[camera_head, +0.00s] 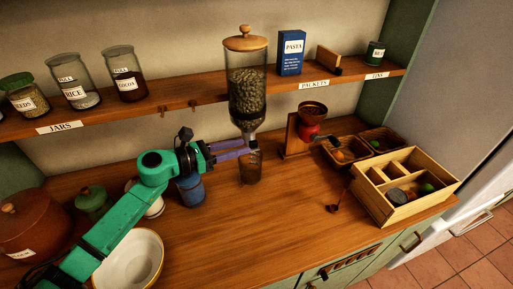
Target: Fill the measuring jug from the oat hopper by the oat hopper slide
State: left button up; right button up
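The oat hopper (247,95) is a tall clear container of oats with a wooden lid and a narrow neck, fixed at the shelf. The measuring jug (250,170) is a small clear vessel standing on the counter under the hopper's spout. Its contents are hard to make out. My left gripper (256,147) reaches in from the left. Its two purple fingers lie at the bottom of the hopper neck, just above the jug, where the oat hopper slide would be. The slide is mostly hidden, and I cannot tell whether the fingers grip it. My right gripper is not in view.
A blue jar (191,190) stands under my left wrist. A white bowl (128,262) and brown crock (32,225) are at left. The front middle counter is clear.

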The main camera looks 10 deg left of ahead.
aim_at(253, 141)
pick_arm(q)
jog(key=shift+p+x, duration=0.5)
jog(key=shift+x, duration=1.6)
jog(key=shift+w+d+f+b, duration=0.1)
jog(key=shift+w+d+b, duration=0.1)
jog(key=shift+d+b, duration=0.15)
